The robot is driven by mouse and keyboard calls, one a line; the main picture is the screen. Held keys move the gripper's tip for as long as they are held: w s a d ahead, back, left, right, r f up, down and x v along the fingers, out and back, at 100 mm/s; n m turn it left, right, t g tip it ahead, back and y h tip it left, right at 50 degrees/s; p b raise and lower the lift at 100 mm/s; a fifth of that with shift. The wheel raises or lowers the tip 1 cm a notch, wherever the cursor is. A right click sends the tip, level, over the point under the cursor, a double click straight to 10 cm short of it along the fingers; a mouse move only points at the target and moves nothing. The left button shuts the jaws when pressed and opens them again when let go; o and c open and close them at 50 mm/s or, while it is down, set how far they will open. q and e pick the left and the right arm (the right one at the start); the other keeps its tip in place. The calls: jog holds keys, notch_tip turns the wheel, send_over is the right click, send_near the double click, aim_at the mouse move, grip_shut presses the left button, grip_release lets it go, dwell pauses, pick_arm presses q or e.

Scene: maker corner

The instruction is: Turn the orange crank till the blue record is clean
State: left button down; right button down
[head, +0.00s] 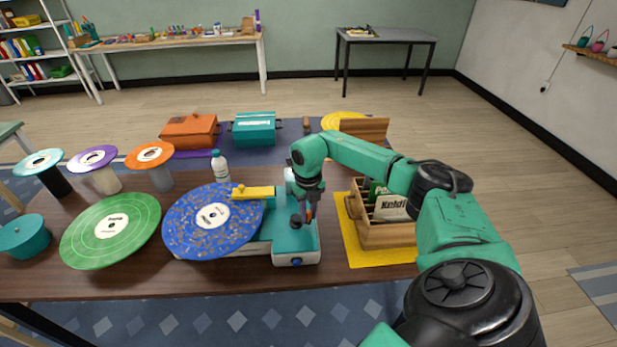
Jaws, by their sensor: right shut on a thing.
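The blue record (188,227) stands tilted at the left of the teal and white cleaning machine (296,258). Brown and grey specks cover much of its blue face around the white label. A yellow arm (253,192) of the machine reaches over the record's upper right edge. My right gripper (304,218) points down at the top of the machine and is shut on the orange crank (309,214). Only a small orange part of the crank shows; my fingers hide the rest. My left gripper is out of view.
A green record (125,217) is left of the blue one. A bottle (222,175) stands behind it. A wooden crate (388,236) on a yellow mat (354,245) is close to my right arm. Record-topped stands (150,155) and a teal round box (24,235) are at left.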

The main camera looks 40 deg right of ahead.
jog(key=m, duration=0.1)
jog(key=a+m, duration=0.1)
jog(key=shift+s+m+p, duration=0.2)
jog(key=shift+m+p, duration=0.2)
jog(key=m, duration=0.1)
jog(key=a+m+p, duration=0.1)
jog(key=m, duration=0.1)
jog(key=shift+a+m, duration=0.1)
jog(key=shift+m, duration=0.2)
jog(key=m, duration=0.1)
jog(key=a+m, duration=0.1)
jog(key=m, duration=0.1)
jog(key=shift+p, duration=0.3)
jog(key=shift+w+a+m, duration=0.2)
jog(key=shift+a+m, duration=0.1)
jog(key=shift+m, duration=0.65)
jog(key=shift+w+a+m, duration=0.15)
jog(key=shift+a+m, duration=0.1)
jog(key=shift+m, duration=0.7)
jog(key=c, duration=0.7)
grip_release()
jog(key=shift+c, duration=0.2)
